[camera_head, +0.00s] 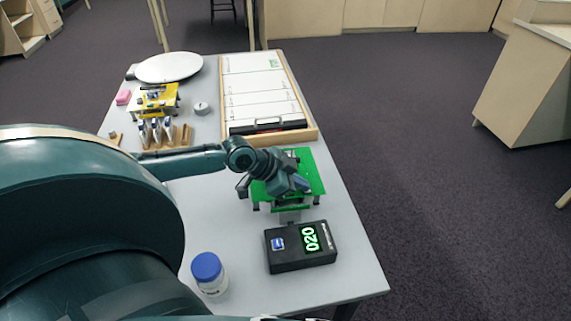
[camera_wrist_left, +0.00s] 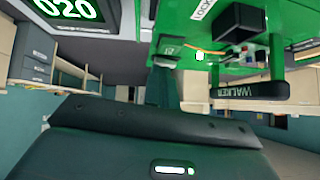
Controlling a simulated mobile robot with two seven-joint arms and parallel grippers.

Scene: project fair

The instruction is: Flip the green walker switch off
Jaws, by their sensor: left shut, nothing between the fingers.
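The green walker (camera_head: 312,168) stands on the table under and beside my left gripper (camera_head: 298,184), which covers part of its top. The gripper is shut and empty. In the left wrist view the green walker (camera_wrist_left: 188,22) fills the upper right, close to the fingers. A dark bar on it reads WALKER (camera_wrist_left: 250,90). A black block (camera_wrist_left: 243,22) and a small bright light (camera_wrist_left: 200,56) also show on it. I cannot tell which part is the switch or how it is set, nor whether the gripper touches the walker. My right gripper is in neither view.
A black timer box (camera_head: 300,247) reading 020 sits just in front of the walker. A blue-capped jar (camera_head: 208,274) stands front left. A wooden-framed whiteboard (camera_head: 262,90) lies behind. A yellow walker (camera_head: 156,98) and a white disc (camera_head: 168,67) are at the back left.

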